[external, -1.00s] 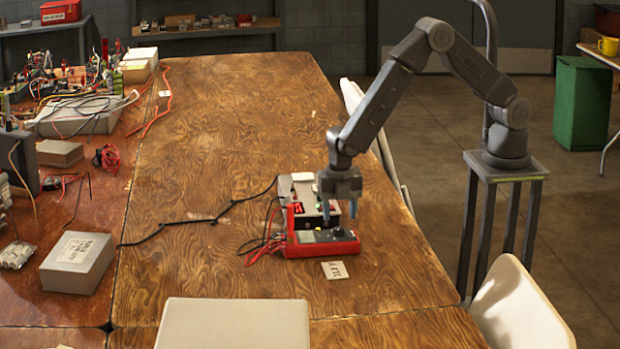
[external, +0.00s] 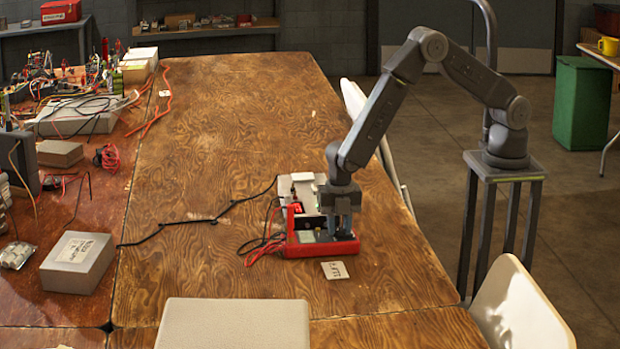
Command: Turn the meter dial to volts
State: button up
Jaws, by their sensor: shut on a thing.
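The red multimeter (external: 322,250) lies flat on the wooden table, its small grey-green display (external: 308,237) facing up on its left part. My gripper (external: 340,230) is straight above the right part of the meter, pointing down, with its fingers low at the meter's face. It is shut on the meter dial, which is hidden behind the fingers. The dial's pointer and markings cannot be read from here.
A grey-white box with a red readout (external: 299,187) stands just behind the meter. Red and black leads (external: 263,245) run off the meter's left. A small labelled card (external: 335,270) lies in front. A pale case (external: 234,322) sits at the front edge.

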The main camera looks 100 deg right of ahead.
jog(key=shift+c, duration=1.2)
jog(key=shift+m, duration=0.4)
jog(key=m, duration=1)
jog(key=shift+m, duration=0.4)
jog(key=o, duration=0.9)
